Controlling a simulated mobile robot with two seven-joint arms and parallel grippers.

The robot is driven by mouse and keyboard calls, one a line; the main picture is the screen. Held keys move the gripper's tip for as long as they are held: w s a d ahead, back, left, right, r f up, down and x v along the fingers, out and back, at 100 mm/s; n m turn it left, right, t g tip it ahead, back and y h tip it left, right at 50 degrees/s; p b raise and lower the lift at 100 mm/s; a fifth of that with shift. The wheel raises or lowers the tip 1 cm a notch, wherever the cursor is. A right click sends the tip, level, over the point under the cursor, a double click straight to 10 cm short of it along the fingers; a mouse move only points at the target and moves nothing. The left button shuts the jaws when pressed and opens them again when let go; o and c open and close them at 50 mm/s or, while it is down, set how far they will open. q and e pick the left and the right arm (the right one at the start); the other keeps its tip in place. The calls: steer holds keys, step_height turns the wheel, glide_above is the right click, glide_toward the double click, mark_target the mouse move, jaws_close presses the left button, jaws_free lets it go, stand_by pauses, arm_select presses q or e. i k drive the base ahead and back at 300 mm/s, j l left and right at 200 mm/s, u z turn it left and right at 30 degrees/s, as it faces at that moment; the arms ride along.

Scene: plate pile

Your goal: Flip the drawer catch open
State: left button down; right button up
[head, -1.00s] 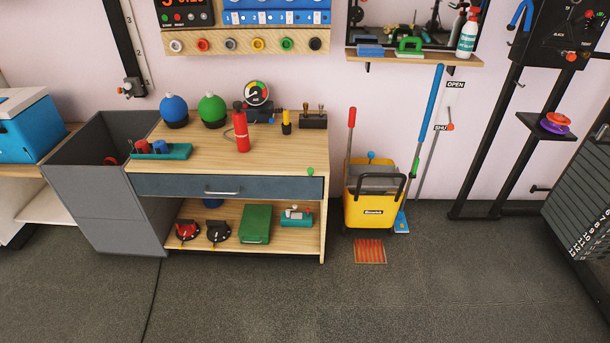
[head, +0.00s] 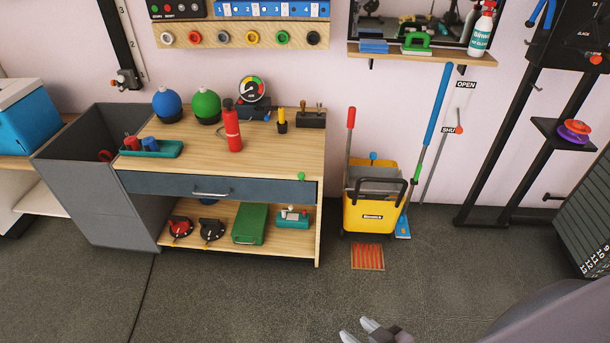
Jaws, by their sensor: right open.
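The drawer (head: 160,186) is a blue-grey front with a silver handle (head: 211,194), set under the top of a wooden workbench. It looks closed. A small green knob (head: 301,176) sits at the right end of the drawer's top edge; it may be the catch, but it is too small to tell its position. My right gripper (head: 356,329) is at the bottom edge, open and empty, over the floor and well in front of the bench. It is partly cut off by the frame. My left gripper is not in view.
On the bench top (head: 268,157) stand a red extinguisher (head: 233,130), a gauge (head: 252,91) and a teal tray (head: 165,150). A yellow mop bucket (head: 371,213) stands right of the bench. A grey bin (head: 90,210) stands left. The floor (head: 260,290) in front is clear.

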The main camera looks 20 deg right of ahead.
mark_target(300, 175)
steer(key=i+l+u, duration=0.15)
steer(key=l, duration=0.35)
steer(key=l+u, duration=0.15)
steer(key=l, duration=0.35)
steer(key=i+l+u, duration=0.1)
steer(key=l, duration=0.45)
steer(key=i+l, duration=0.1)
steer(key=l, duration=0.9)
steer(key=i+l+u, duration=0.1)
steer(key=l, duration=1.9)
steer(key=i+u, duration=0.05)
steer(key=i, duration=0.05)
